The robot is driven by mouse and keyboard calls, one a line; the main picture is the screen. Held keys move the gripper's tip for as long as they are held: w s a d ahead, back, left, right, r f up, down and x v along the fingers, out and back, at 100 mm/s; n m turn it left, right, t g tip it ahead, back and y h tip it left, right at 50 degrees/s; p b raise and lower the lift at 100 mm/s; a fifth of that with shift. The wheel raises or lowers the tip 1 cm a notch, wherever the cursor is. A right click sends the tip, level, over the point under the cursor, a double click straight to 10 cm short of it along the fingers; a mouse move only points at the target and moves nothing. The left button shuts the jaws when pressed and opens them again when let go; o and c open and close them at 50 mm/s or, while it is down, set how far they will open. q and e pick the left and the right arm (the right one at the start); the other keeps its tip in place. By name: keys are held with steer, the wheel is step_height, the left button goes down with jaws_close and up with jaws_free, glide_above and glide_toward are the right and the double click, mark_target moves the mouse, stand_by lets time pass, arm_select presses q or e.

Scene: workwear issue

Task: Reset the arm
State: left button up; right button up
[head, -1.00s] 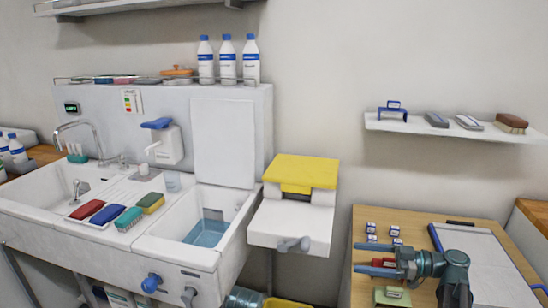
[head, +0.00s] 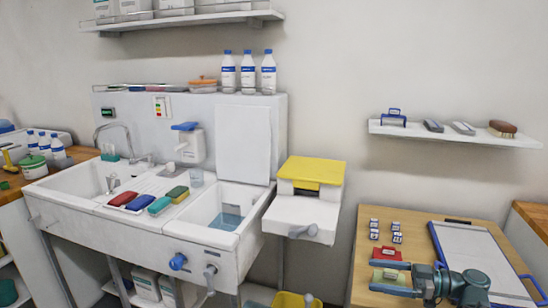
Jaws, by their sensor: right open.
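My right gripper (head: 385,278) is at the lower right in the head view, over the front part of the wooden table (head: 357,275). Its jaws are apart, and a green item (head: 391,277) shows between the fingers. I cannot tell whether they touch it. A red item (head: 387,254) lies just behind the gripper. My right arm comes in from the right and covers part of the clipboard-like white board with a blue edge (head: 468,245). My left gripper is not in view.
Several small white-and-blue blocks (head: 397,238) stand at the back of the table. A wall shelf (head: 450,134) holds brushes above. Left of the table is a white unit with a yellow lid (head: 312,171), then a sink (head: 102,180) with coloured brushes (head: 160,206).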

steer(key=s+a+f+m+g+h, duration=0.3)
steer(key=s+a+f+h, duration=0.15)
steer(key=a+f, duration=0.45)
steer(key=s+a+f+m+g+h, duration=0.4)
steer(key=a+f, duration=0.3)
steer(key=a, duration=0.4)
steer(key=s+a+f+m+t+h, duration=0.1)
steer(key=s+f+m+h, duration=0.3)
steer(key=h, duration=0.5)
step_height(320, 180, up, 15)
steer(key=s+p, duration=0.1)
steer(key=p, duration=1.4)
steer(key=shift+s, duration=0.15)
steer(key=shift+f, duration=0.2)
